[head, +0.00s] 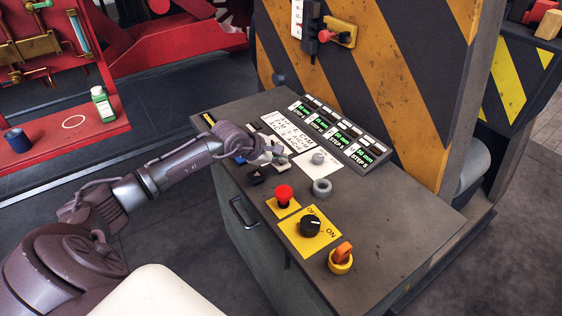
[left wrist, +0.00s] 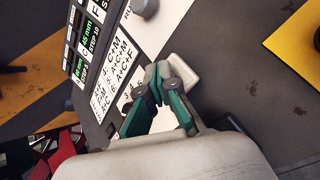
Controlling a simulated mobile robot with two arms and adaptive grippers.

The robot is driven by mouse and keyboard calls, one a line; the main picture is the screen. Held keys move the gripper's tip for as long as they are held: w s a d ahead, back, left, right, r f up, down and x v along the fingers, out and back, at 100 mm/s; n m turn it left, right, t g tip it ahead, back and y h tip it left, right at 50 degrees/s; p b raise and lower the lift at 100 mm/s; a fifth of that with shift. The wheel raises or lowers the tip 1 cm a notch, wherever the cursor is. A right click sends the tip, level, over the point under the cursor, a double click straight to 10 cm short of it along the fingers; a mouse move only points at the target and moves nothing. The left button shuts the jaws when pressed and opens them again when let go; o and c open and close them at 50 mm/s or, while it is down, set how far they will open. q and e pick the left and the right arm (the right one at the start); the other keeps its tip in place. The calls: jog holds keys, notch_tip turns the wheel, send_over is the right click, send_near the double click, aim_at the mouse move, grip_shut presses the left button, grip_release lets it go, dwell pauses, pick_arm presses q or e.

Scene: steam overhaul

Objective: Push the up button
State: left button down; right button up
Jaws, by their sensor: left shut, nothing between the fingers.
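The grey control desk (head: 375,213) slopes in front of me. A small dark button with a pale arrow-like mark (head: 255,175) sits near its left edge; the mark is too small to read surely. My left gripper (head: 279,154) is shut and empty, low over the desk's printed area, to the right of and beyond that button. In the left wrist view the fingertips of the left gripper (left wrist: 159,75) are together beside a pale rounded block (left wrist: 180,78); I cannot tell whether they touch. The gripper hides part of the desk. My right gripper is out of view.
A red mushroom button (head: 284,193), a black rotary switch (head: 310,225) and an orange knob (head: 341,255) stand near the desk's front. A grey round knob (head: 322,187) is right of my gripper. Step displays (head: 340,130) line the back, before a striped wall (head: 370,75).

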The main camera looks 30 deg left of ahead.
aim_at(280, 165)
pick_arm(q)
jog(key=shift+r, duration=0.75)
notch_tip(280, 165, up, 6)
jog(key=p, duration=0.3)
dwell(0.7)
